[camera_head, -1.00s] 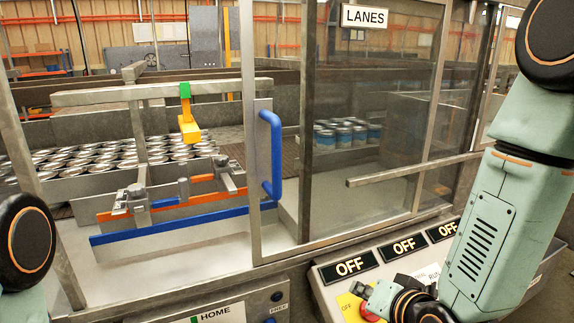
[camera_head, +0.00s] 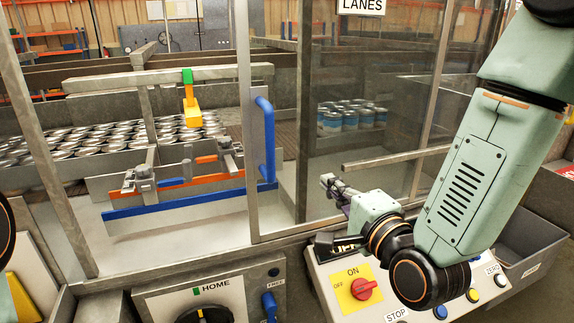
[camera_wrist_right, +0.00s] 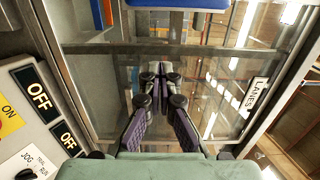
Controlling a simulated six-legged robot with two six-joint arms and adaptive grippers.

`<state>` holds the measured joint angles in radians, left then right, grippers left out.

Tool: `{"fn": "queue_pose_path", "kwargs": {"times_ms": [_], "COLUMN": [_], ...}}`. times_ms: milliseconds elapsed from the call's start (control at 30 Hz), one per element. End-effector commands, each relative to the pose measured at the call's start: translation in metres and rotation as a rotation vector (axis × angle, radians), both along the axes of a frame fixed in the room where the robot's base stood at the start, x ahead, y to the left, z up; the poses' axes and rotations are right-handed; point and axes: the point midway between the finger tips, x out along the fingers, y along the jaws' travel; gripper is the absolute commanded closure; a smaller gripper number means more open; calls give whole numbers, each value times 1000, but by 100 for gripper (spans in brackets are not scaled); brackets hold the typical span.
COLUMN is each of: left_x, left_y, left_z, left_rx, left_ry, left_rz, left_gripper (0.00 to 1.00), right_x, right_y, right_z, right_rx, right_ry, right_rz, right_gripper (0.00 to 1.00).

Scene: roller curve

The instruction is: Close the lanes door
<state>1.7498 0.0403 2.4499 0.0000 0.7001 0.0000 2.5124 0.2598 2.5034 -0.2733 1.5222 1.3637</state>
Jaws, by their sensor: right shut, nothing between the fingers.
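The lanes door is a clear panel in a grey metal frame (camera_head: 256,190), with a LANES sign (camera_head: 362,5) at its top. A blue upright handle (camera_head: 267,140) is on its left edge. The space left of that edge looks open onto the lanes. My right gripper (camera_head: 328,184) is shut and empty, in front of the door pane, right of the handle and apart from it. In the right wrist view the shut fingers (camera_wrist_right: 160,72) point at the pane, with the LANES sign (camera_wrist_right: 257,97) on the right and the blue handle (camera_wrist_right: 190,4) at the top edge. My left gripper is out of view.
A control panel with a red knob on a yellow plate (camera_head: 364,289) lies below my right forearm. A HOME box (camera_head: 205,300) with a dial stands at the lower front. Behind the frame are cans (camera_head: 95,140), a blue-edged rail (camera_head: 190,201) and a yellow-green piece (camera_head: 192,112).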

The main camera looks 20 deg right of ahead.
Motion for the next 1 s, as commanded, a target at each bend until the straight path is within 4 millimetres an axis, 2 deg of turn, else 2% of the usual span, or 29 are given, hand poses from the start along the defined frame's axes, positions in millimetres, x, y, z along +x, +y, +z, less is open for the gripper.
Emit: {"fn": "queue_pose_path", "kwargs": {"times_ms": [233,667,1000], "left_x": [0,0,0], "left_y": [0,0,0], "left_z": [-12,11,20], "left_rx": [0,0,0], "left_ry": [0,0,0], "left_rz": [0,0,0], "left_gripper": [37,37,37], "right_x": [28,99,101], "right_y": [3,12,42], "right_z": [-1,2,1], "right_rx": [-2,0,-1], "right_ry": [-2,1,2], "right_rz": [2,5,6], "right_gripper": [100,100,100]}}
